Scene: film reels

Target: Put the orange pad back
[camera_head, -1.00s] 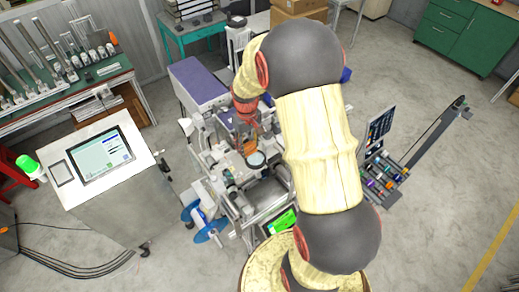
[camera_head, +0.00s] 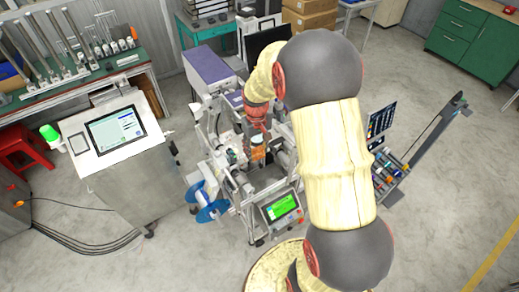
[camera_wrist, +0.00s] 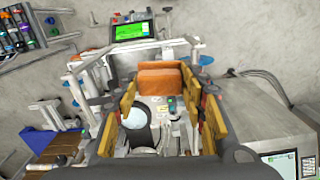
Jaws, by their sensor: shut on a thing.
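The orange pad (camera_wrist: 161,79) is a block held between the fingertips of my gripper (camera_wrist: 165,98) in the wrist view. Yellow-faced fingers stand to either side of it. In the head view my gripper (camera_head: 257,140) is over the middle of the grey machine (camera_head: 235,175), with a small orange patch of the pad (camera_head: 258,153) showing below it. The pad's underside is hidden, and I cannot tell whether it touches the machine. A pale round disc (camera_wrist: 134,118) lies beneath the fingers in the wrist view.
A green-screened panel (camera_head: 282,207) stands at the machine's front, with blue reels (camera_head: 210,203) to its left. A console with a screen (camera_head: 116,130) is farther left. A rack of coloured items (camera_head: 390,172) stands right. Grey floor (camera_head: 450,170) is clear farther right.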

